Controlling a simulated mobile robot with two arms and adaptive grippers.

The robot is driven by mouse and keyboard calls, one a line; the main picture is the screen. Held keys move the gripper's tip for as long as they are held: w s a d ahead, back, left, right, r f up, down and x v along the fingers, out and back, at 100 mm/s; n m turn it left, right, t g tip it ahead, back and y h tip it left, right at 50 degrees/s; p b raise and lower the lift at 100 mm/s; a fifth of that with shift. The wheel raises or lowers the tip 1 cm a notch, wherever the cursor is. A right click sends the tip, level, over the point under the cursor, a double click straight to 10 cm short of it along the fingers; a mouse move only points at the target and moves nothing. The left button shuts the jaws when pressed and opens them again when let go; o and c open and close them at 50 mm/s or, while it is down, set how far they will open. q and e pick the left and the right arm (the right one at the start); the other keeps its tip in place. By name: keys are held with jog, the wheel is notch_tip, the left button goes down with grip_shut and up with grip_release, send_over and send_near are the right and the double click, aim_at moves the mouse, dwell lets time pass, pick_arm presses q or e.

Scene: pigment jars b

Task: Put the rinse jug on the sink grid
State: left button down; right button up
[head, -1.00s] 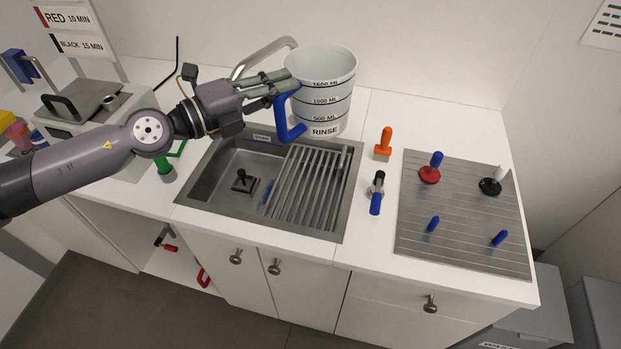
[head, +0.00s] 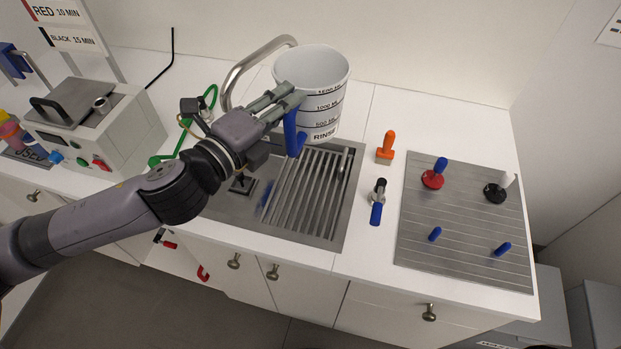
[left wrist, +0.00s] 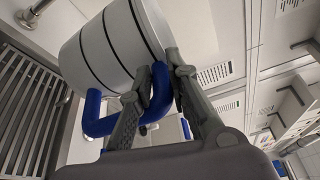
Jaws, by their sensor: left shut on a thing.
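The rinse jug (head: 318,75) is a white cup with black measure lines, the word RINSE and a blue handle (head: 293,130). My left gripper (head: 290,98) is shut on the handle and holds the jug upright, apparently above the back of the sink. In the left wrist view the jug (left wrist: 108,48) fills the upper left, with the blue handle (left wrist: 92,122) between the fingers (left wrist: 155,90). The sink grid (head: 312,195), a rack of grey bars, covers the right part of the sink, below the jug. My right gripper is not in view.
An orange-handled tool (head: 386,146) and a blue-handled tool (head: 377,205) stand right of the sink. A grooved metal board (head: 462,225) holds red, black and blue-handled items. A grey box machine (head: 85,125) is at left.

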pick_arm(q)
jog(key=shift+s+f, duration=0.4)
jog(key=shift+f, duration=0.35)
notch_tip(320, 180, down, 20)
jog(key=b, duration=0.2)
jog(key=shift+b, duration=0.4)
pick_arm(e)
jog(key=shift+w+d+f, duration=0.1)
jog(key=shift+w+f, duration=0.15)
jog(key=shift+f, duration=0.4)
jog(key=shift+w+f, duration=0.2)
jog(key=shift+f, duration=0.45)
pick_arm(q)
jog(key=shift+f, duration=0.1)
jog(key=shift+s+f, duration=0.1)
jog(key=shift+f, duration=0.05)
jog(key=c, duration=1.5)
grip_release()
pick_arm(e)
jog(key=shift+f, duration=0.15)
